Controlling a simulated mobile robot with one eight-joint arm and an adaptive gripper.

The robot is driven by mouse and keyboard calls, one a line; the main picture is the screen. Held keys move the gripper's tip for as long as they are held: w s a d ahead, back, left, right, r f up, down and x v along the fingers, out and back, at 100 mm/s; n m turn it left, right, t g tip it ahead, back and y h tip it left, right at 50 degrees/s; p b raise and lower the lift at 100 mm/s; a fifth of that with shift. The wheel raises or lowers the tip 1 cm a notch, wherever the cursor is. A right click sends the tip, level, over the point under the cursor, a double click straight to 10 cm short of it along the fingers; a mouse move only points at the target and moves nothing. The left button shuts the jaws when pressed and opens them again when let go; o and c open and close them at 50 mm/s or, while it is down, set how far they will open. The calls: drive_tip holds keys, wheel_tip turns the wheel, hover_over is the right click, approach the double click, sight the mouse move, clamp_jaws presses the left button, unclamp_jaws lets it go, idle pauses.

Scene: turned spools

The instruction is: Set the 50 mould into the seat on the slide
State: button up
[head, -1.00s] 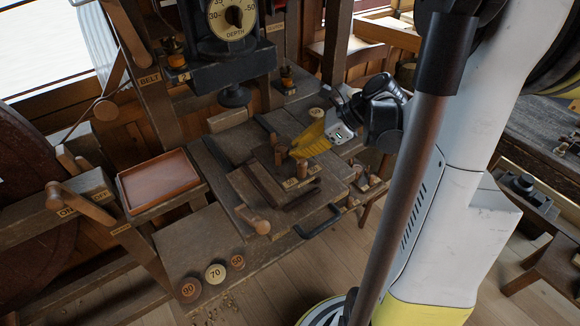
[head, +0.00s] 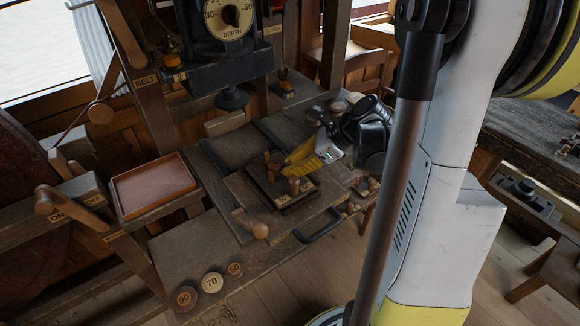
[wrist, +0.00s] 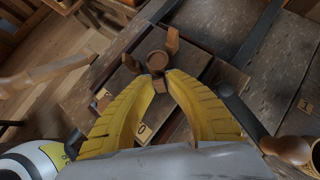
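The slide (head: 245,212) is a dark wooden block on the bench with a raised dark plate and short wooden pegs (head: 293,186) on it. A small pale number tag (head: 282,198) is on its front. My gripper (head: 286,165) reaches in from the right, its yellow fingertips low over the plate. In the wrist view the fingertips (wrist: 159,80) nearly meet around a small brown piece, with a round brown piece (wrist: 157,62) just beyond. Whether they grip it is unclear, and no number shows on it. A small round brown piece marked 50 (head: 234,269) sits on the front-left ledge. The seat is partly hidden.
Round pieces marked 70 (head: 212,282) and 90 (head: 186,297) are beside the 50. An empty reddish tray (head: 153,187) is at left. A depth dial (head: 229,15) and a dark press head (head: 231,97) are above the slide's back. A black handle (head: 318,226) is at front right.

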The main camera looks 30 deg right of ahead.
drive_tip(key=shift+o, duration=0.7)
drive_tip(key=shift+r, duration=0.1)
drive_tip(key=shift+r+p, duration=0.25)
drive_tip(key=shift+p, duration=0.05)
drive_tip(key=p+v, duration=0.4)
drive_tip(key=v, duration=0.8)
drive_tip(key=s+a+r+n+h, duration=0.1)
drive_tip(key=a+n+h, duration=0.1)
drive_tip(key=a+n, duration=0.4)
drive_tip(key=s+a+r+n+h, duration=0.2)
drive_tip(key=a+n, duration=0.5)
drive_tip(key=n, duration=0.4)
drive_tip(key=s+a+r+n+t+h, duration=0.1)
drive_tip(key=s+a+n+h, duration=0.1)
drive_tip(key=a+n, duration=0.5)
drive_tip(key=shift+r+n+h, duration=0.35)
drive_tip(key=shift+n+h, duration=0.05)
drive_tip(key=shift+n, duration=0.8)
drive_tip(key=shift+s+f, duration=0.1)
